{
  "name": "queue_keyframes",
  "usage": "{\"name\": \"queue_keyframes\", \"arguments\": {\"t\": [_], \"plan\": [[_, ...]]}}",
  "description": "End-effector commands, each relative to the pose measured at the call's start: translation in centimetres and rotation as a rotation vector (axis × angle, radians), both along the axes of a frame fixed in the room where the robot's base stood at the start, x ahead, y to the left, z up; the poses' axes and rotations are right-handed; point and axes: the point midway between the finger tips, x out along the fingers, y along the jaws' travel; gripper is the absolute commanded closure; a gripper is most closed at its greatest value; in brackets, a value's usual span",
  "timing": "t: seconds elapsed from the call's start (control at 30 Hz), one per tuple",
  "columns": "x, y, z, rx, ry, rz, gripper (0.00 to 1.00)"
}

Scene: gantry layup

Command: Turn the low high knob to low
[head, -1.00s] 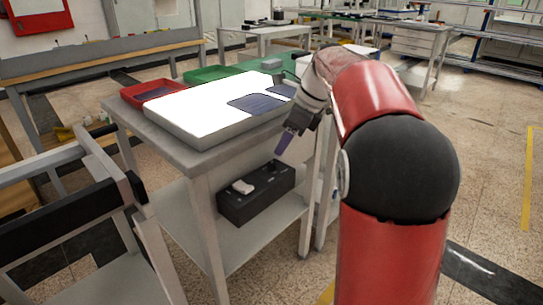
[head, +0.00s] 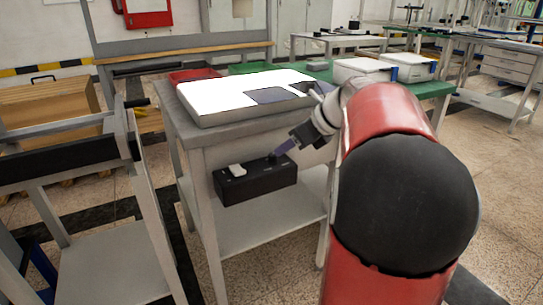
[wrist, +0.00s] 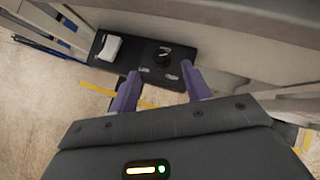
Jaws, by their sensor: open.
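The control box (head: 258,184) is a long black box under the table's edge, with a white rocker switch (head: 236,170) on its left part. A round black knob (wrist: 164,60) with a light pointer mark sits on its top face in the wrist view, with small labels around it that are too small to read. My gripper (wrist: 163,88) has two purple fingers and is open. The fingertips are just short of the knob, one to each lower side, with nothing between them. In the head view the gripper (head: 281,147) is close to the knob, which is partly hidden.
A white light panel (head: 235,98) with dark sheets lies on the table above the box. A grey-framed cart (head: 100,215) with a black bar stands at the left. White bins (head: 405,66) sit on a green table behind. Free floor shows at the right.

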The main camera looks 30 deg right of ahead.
Motion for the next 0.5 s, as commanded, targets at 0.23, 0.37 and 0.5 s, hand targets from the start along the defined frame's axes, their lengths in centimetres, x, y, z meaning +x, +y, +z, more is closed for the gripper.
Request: {"name": "queue_keyframes", "arguments": {"t": [0.23,0.37,0.5], "plan": [[2.6,1.5,-3.1,0.002,0.003,0.003,0.52],[3.3,1.9,-3.9,0.000,0.001,0.002,0.52],[3.7,2.0,-4.2,0.000,0.001,0.001,0.52]]}}
